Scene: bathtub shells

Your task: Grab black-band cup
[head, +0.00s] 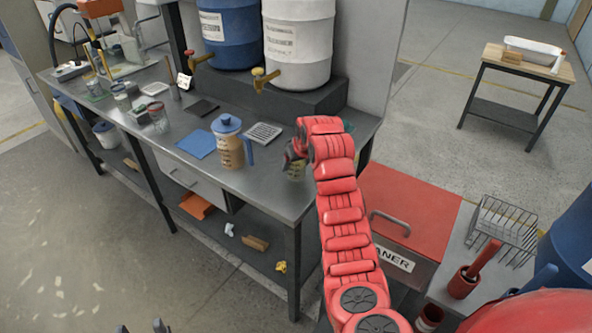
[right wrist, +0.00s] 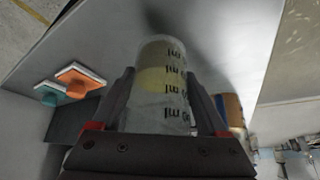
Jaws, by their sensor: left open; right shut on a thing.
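A clear cup (right wrist: 160,85) with black printed markings and a yellowish content or tint is between the fingers of my right gripper (right wrist: 165,100), which is shut on it. In the head view the cup (head: 296,172) is partly hidden by my right gripper (head: 291,158), at the front right of the steel bench. I cannot make out a black band on it. Two other clear cups stand further left: one cup (head: 121,97) and one with a reddish rim (head: 158,115). My left gripper (head: 140,328) shows only its open fingertips at the bottom edge, far from the bench.
A blue barrel (head: 228,35) and a white barrel (head: 298,45) with taps stand behind. A red cleaner box (head: 405,205) is at right.

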